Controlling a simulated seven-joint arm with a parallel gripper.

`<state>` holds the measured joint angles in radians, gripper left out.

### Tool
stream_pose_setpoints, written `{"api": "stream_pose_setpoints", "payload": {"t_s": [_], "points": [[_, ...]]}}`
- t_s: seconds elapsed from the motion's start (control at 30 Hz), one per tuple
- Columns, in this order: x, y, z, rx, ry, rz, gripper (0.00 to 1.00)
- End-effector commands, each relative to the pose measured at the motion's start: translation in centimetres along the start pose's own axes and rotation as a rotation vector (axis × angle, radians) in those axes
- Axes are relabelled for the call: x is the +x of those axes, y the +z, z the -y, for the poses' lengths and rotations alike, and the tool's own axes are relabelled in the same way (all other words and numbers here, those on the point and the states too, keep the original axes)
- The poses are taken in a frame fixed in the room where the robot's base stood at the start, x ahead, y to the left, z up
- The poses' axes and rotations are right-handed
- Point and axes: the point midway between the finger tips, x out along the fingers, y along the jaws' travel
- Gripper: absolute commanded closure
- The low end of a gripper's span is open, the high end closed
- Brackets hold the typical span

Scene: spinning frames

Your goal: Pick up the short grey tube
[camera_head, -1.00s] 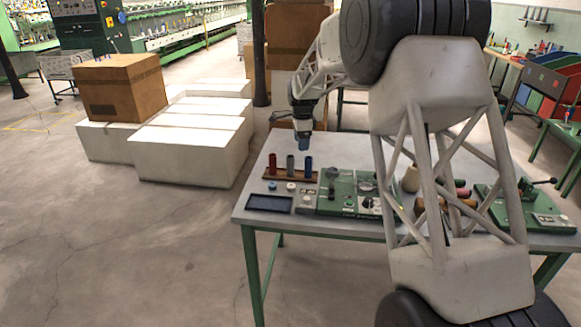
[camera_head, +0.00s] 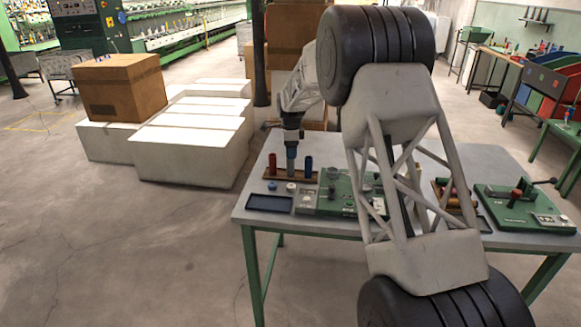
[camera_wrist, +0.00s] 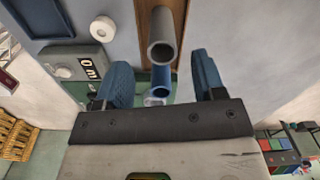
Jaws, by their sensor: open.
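The short grey tube (camera_wrist: 162,46) is hollow and stands on the brown wooden rack (camera_wrist: 143,13); its open end faces the wrist camera. My gripper (camera_wrist: 163,68) is open, with one blue finger on each side in the wrist view. The grey tube shows just beyond the fingertips, between their lines, with no contact visible. A blue tube (camera_wrist: 160,82) shows between the fingers, farther off. In the head view my gripper (camera_head: 291,152) is over the middle of the rack (camera_head: 265,175) and mostly hides the grey tube. The red tube (camera_head: 272,164) and blue tube (camera_head: 308,166) stand either side.
The rack is on a grey table (camera_head: 245,214). A dark tray (camera_head: 269,203) and small round pieces lie in front. A green machine (camera_head: 336,196) stands to the right, partly behind my arm. Another green device (camera_head: 512,208) is at the table's right end.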

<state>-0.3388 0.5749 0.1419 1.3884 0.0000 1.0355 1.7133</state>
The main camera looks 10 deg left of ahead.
Motion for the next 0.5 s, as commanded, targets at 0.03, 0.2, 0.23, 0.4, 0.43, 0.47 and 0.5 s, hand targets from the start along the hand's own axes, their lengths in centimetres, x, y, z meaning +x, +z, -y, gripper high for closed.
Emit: {"api": "stream_pose_setpoints", "payload": {"t_s": [0.03,0.2,0.23,0.4,0.43,0.47,0.5], "points": [[0.5,0.0,0.0,0.000,0.001,0.000,0.37],[1.5,0.0,0.0,0.000,0.001,0.000,0.37],[1.6,0.0,0.0,0.000,0.001,0.000,0.37],[1.6,0.0,0.0,0.000,0.001,0.000,0.37],[1.6,0.0,0.0,0.000,0.001,0.000,0.37],[1.6,0.0,0.0,0.000,0.001,0.000,0.37],[1.6,0.0,0.0,0.000,0.001,0.000,0.37]]}}
